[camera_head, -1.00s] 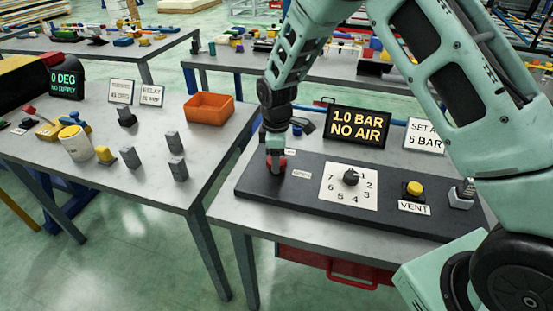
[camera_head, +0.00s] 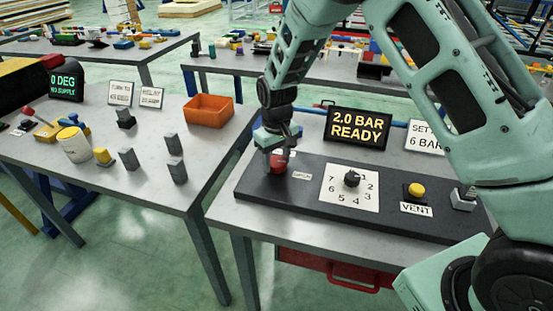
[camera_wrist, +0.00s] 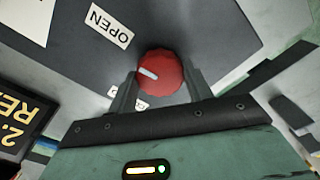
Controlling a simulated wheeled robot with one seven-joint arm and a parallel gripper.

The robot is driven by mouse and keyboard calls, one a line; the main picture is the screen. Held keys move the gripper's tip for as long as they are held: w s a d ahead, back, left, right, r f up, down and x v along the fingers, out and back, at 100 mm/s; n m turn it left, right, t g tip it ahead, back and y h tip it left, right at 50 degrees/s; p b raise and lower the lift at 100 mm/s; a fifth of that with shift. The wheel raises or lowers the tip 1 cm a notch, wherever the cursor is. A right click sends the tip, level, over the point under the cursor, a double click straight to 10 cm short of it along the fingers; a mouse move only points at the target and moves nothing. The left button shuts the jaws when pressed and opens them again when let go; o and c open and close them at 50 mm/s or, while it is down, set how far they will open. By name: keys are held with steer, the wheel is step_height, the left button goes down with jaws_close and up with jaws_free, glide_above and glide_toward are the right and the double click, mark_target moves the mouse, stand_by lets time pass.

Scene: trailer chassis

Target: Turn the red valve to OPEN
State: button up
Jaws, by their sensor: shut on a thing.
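The red valve (camera_head: 277,161) is a round knob at the left end of the dark panel (camera_head: 300,204). In the wrist view the red valve (camera_wrist: 161,72) sits between the two fingers, with a white mark on its face pointing to the upper left. My gripper (camera_wrist: 160,92) is shut on it from above; the gripper (camera_head: 277,165) partly hides the valve in the head view. The OPEN label (camera_wrist: 109,25) lies to the upper left of the valve in the wrist view. A second label beside the valve is mostly hidden by a finger.
A display (camera_head: 357,128) behind the panel reads 2.0 BAR READY. A numbered dial (camera_head: 351,179), a yellow VENT button (camera_head: 416,190) and a grey switch (camera_head: 463,199) stand to the right. An orange bin (camera_head: 209,110) is on the left table.

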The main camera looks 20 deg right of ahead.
mark_target(277, 161)
steer(key=shift+r+m, duration=0.1)
steer(key=shift+m, duration=0.5)
steer(key=o, duration=1)
step_height(277, 161, up, 17)
steer(key=b, duration=0.2)
steer(key=shift+r+b, duration=0.2)
steer(key=shift+b, duration=0.2)
